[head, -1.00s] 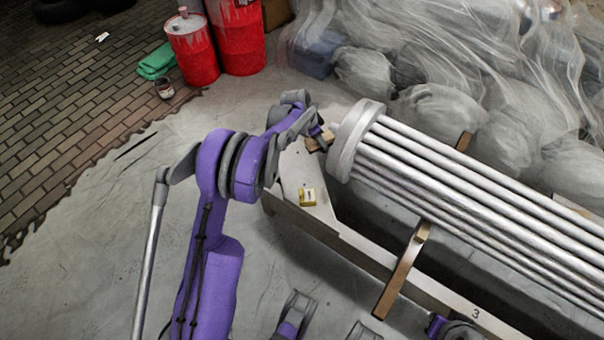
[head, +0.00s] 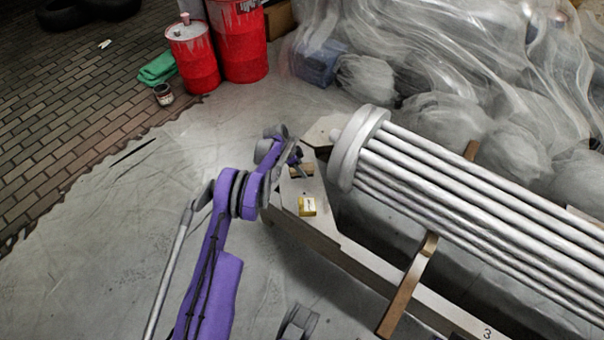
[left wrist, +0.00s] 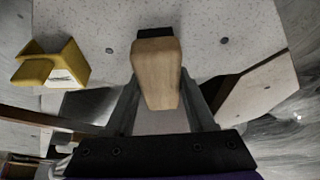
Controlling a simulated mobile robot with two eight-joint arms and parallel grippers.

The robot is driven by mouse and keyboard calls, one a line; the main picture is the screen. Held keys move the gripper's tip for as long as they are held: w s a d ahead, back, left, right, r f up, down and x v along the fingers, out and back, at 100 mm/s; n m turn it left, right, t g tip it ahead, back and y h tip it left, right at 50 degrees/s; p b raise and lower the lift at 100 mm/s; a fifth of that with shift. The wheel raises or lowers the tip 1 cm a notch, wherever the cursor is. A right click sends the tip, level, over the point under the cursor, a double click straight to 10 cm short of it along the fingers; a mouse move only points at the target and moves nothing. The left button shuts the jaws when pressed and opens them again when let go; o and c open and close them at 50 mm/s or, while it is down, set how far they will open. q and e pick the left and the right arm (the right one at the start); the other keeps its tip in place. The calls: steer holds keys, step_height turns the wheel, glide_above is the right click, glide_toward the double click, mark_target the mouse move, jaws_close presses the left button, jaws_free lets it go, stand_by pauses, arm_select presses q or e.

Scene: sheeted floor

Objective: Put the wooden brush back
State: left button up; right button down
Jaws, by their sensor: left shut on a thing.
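The wooden brush is a light wooden block (left wrist: 158,75) with a dark edge at its far end, seen in the left wrist view between my fingers. My left gripper (left wrist: 160,105) is shut on it. In the head view my left gripper (head: 298,160) is over the pale end plate of the long frame, with the brush (head: 302,171) just below the fingertips. I cannot tell whether the brush touches the plate.
A yellow box-like item (head: 307,206) lies on the plate near the brush. It also shows in the left wrist view (left wrist: 62,65). A ribbed pale column (head: 440,185) lies to the right on wooden supports. Red drums (head: 193,60) stand far back. Bare floor lies left.

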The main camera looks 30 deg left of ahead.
arm_select(q)
steer(key=shift+f, duration=1.4)
steer(key=shift+f+b, duration=0.1)
steer(key=shift+b, duration=0.25)
steer(key=o, duration=1.3)
